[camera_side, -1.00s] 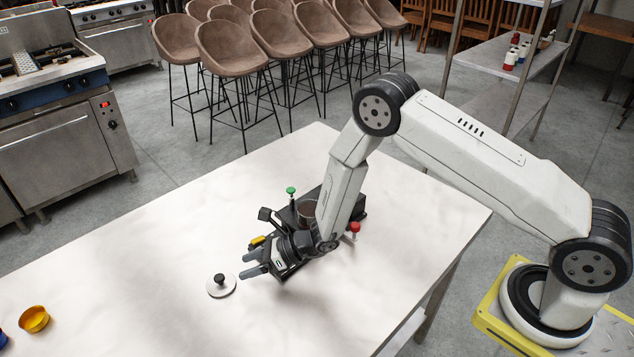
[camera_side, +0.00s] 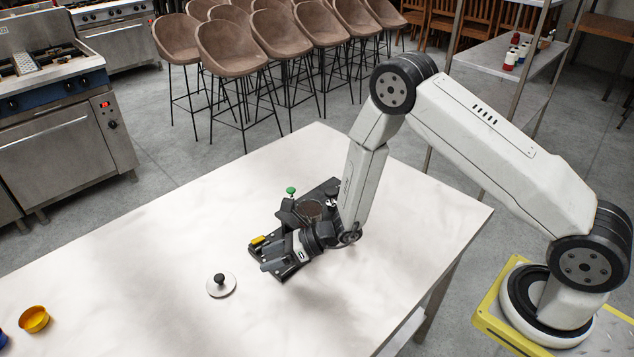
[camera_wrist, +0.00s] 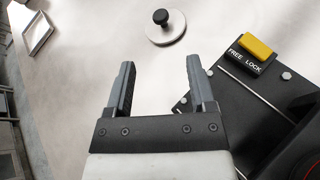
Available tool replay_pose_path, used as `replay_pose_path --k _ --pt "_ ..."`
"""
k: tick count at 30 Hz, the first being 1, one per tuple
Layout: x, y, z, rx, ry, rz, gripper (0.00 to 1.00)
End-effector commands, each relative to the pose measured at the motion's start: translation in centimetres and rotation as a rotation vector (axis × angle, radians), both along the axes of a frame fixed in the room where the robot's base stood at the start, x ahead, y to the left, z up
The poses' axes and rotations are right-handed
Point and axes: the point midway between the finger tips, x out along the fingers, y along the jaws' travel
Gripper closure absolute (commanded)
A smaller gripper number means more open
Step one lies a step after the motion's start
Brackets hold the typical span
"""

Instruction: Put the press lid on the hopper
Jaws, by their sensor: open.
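The press lid (camera_side: 221,284) is a white disc with a black knob, lying flat on the table left of the press. It also shows in the wrist view (camera_wrist: 165,30), beyond my fingertips. The hopper (camera_side: 311,211) is a dark round opening on the black press base (camera_side: 291,270), partly hidden by my arm. My gripper (camera_side: 272,257) is over the left part of the press in the side view, to the right of the lid and apart from it. In the wrist view my gripper (camera_wrist: 162,85) is open with nothing between its fingers.
A yellow slider (camera_wrist: 257,47) marked FREE LOCK sits on the press base close right of my fingers. A green knob (camera_side: 291,191) stands at the press's back. A yellow cup (camera_side: 34,319) is at the table's left. The table around the lid is clear.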

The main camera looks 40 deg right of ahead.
Motion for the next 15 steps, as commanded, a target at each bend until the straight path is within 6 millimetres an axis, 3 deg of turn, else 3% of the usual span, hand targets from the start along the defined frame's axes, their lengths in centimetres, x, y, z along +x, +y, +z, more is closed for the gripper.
replay_pose_path --k 8,15 --pt "-0.5 0.2 0.5 -0.021 -0.007 0.041 0.29" --pt "-3.0 0.6 2.6 -0.131 -0.05 0.238 0.29"
